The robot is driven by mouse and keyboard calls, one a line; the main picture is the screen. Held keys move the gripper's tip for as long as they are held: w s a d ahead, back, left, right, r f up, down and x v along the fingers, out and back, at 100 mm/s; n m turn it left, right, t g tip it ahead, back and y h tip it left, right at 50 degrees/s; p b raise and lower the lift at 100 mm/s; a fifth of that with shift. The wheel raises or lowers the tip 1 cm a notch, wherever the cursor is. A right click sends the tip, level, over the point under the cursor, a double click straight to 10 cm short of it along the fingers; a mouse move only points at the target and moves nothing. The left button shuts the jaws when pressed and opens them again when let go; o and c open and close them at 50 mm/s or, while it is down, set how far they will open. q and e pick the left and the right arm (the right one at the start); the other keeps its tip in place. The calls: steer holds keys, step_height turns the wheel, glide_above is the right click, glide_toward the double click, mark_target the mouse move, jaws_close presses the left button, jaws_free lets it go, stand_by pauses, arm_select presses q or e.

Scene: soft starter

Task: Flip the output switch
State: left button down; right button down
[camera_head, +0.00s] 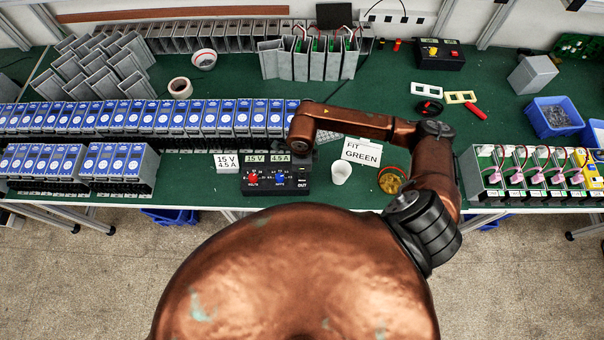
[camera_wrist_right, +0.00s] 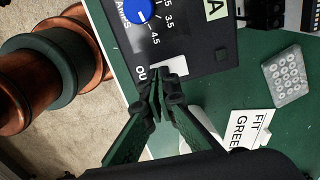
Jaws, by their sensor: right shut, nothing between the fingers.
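The black power supply box (camera_head: 266,187) stands near the front edge of the bench, with a red knob (camera_head: 253,177), a blue knob (camera_head: 280,179) and two displays reading 15 V and 4.5 A. In the right wrist view its dark front panel (camera_wrist_right: 195,50) shows the blue knob (camera_wrist_right: 138,11) and part of the "OUT" lettering (camera_wrist_right: 141,72). My right gripper (camera_wrist_right: 158,84) is shut and empty, its fingertips over the panel's edge beside that lettering. The output switch is hidden behind or beside the fingertips; its position and any contact cannot be told.
A white cup (camera_head: 341,173), a "FIT GREEN" card (camera_head: 362,152) and a "15 V 4.5 A" card (camera_head: 228,163) stand close to the box. A grey keypad-like block (camera_wrist_right: 287,76) lies nearby. Rows of blue-fronted units (camera_head: 165,118) fill the left; open green bench lies behind my arm.

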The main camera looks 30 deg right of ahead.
steer(key=shift+f+b, duration=0.4)
steer(key=shift+f, duration=0.05)
steer(key=shift+r+p, duration=1.7)
steer(key=shift+r, duration=1.9)
steer(key=shift+s+f, duration=0.1)
